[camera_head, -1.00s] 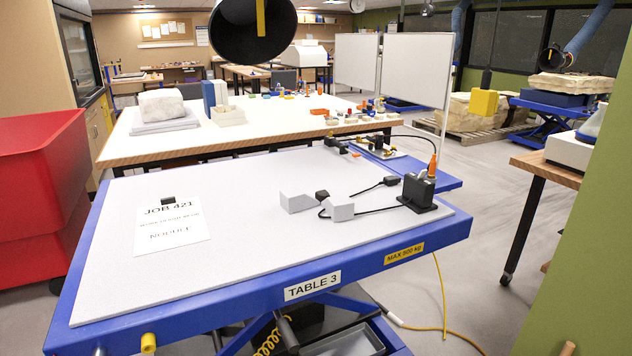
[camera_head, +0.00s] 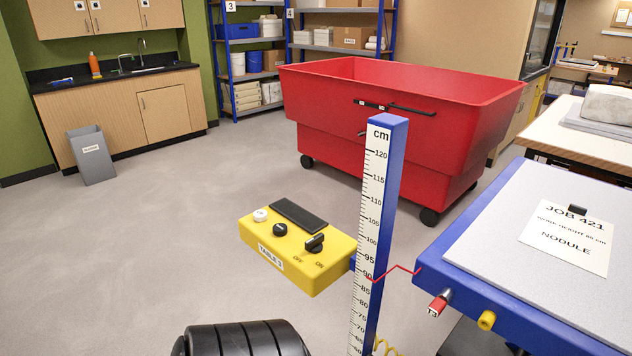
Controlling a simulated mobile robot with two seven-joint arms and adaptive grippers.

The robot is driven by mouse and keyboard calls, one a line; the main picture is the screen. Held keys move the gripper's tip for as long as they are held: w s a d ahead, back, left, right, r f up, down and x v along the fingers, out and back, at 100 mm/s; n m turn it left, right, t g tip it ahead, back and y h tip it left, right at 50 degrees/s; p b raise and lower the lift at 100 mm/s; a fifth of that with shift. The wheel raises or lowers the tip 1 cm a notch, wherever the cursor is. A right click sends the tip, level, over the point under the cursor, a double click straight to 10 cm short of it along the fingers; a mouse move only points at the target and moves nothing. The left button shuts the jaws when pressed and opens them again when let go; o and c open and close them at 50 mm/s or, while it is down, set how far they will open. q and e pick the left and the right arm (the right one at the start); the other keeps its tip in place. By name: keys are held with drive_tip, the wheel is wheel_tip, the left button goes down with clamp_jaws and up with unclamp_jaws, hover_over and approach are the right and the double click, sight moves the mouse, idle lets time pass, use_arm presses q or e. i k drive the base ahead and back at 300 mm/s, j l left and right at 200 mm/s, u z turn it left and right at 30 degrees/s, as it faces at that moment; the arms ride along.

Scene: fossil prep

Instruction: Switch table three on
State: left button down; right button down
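The yellow control box (camera_head: 297,252) labelled TABLE 3 is in the middle of the head view, beside an upright blue post. On its top are a black rotary switch (camera_head: 315,243) by the OFF and ON marks, a round black knob (camera_head: 280,230), a white button (camera_head: 260,215) and a dark panel (camera_head: 299,215). I cannot tell for certain which mark the switch points to. Table three's top (camera_head: 490,235), with a blue frame and a JOB 421 sheet (camera_head: 568,233), is at the right.
The blue post (camera_head: 388,165) bears a cm scale; a red pointer (camera_head: 395,270) runs from the table edge to about 90. A red wheeled bin (camera_head: 400,120) stands behind. A grey waste bin (camera_head: 92,155) is by the sink cabinet. The floor at left is clear.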

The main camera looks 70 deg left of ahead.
sight(314, 244)
drive_tip(key=u, duration=2.3)
